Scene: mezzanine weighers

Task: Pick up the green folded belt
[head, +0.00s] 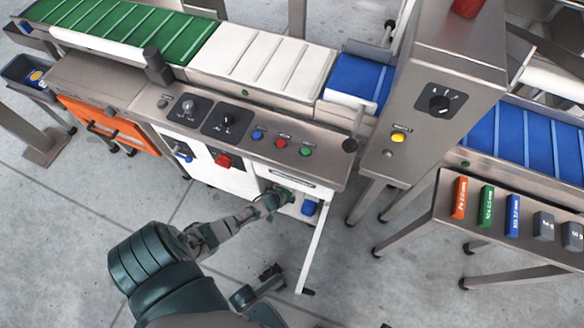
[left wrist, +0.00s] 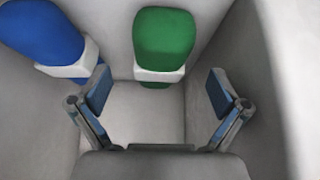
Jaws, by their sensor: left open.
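The green folded belt (left wrist: 164,38) has a pale band around its lower part. In the left wrist view it stands ahead of my left gripper (left wrist: 160,90), against the far wall of a pale compartment. The two fingers are spread wide with nothing between them, and the belt is beyond their tips, roughly in line with the gap. In the head view my left gripper (head: 281,197) reaches into the open compartment under the machine's control panel and largely hides the green belt there.
A blue folded belt (left wrist: 42,32) with a pale band is beside the green one; it also shows in the head view (head: 309,207). Pale compartment walls close in on both sides. A control panel (head: 240,124) overhangs the compartment, and an orange cabinet door (head: 108,127) is to the left.

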